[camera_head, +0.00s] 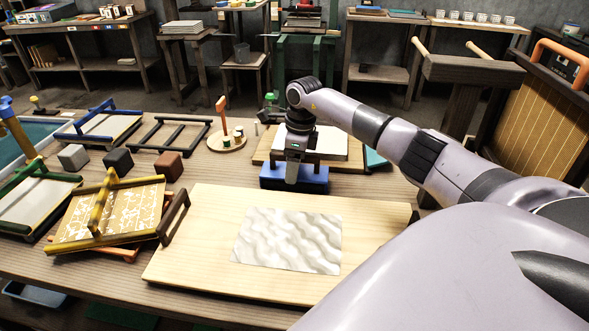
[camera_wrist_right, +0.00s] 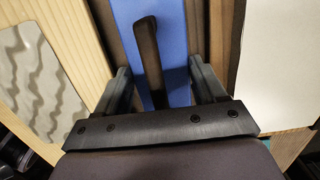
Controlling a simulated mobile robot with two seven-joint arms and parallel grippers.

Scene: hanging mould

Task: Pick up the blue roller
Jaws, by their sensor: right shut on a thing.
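The blue roller (camera_head: 314,180) lies as a long blue bar just beyond the pale wooden board, in the middle of the head view. It also fills the top middle of the right wrist view (camera_wrist_right: 172,30). My right gripper (camera_head: 292,170) points down over its middle and is shut on the roller. In the wrist view a dark upright handle (camera_wrist_right: 149,62) stands between the two fingers of my right gripper (camera_wrist_right: 163,85). The roller appears low at the table; any gap under it is hidden. My left gripper is not in view.
The pale board (camera_head: 200,225) with a grey wavy sheet (camera_head: 288,240) lies in front. A white sheet stack (camera_head: 330,145) is behind the roller. A small round stand with an orange handle (camera_head: 222,112) is left. Several frames and blocks crowd the table's left. A mould (camera_head: 535,120) hangs at right.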

